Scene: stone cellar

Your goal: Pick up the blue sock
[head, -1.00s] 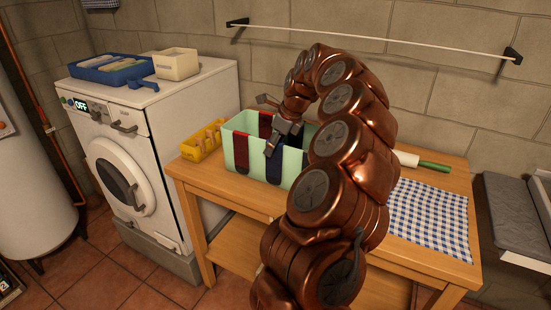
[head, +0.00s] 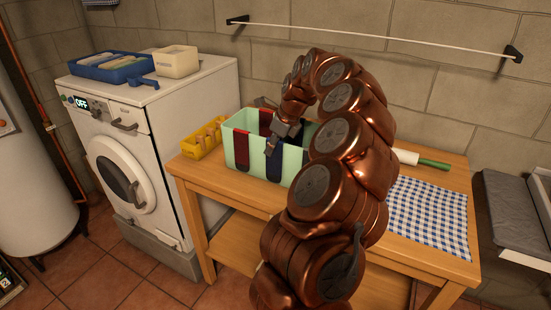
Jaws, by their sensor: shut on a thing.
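A dark blue sock (head: 275,168) hangs over the front wall of a pale green bin (head: 295,165) on the wooden table. My gripper (head: 273,140) is at the bin's front rim, at the top of the blue sock, and is shut on it. The gripper hides the sock's upper end. A dark red sock (head: 241,150) hangs on the same wall, to the left. My arm hides the bin's right side.
A yellow caddy (head: 203,140) stands left of the bin. A checked cloth (head: 430,215) and a green-handled roller (head: 420,162) lie on the right of the table (head: 225,205). A washing machine (head: 180,120) stands at left. A rail (head: 380,38) runs along the wall.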

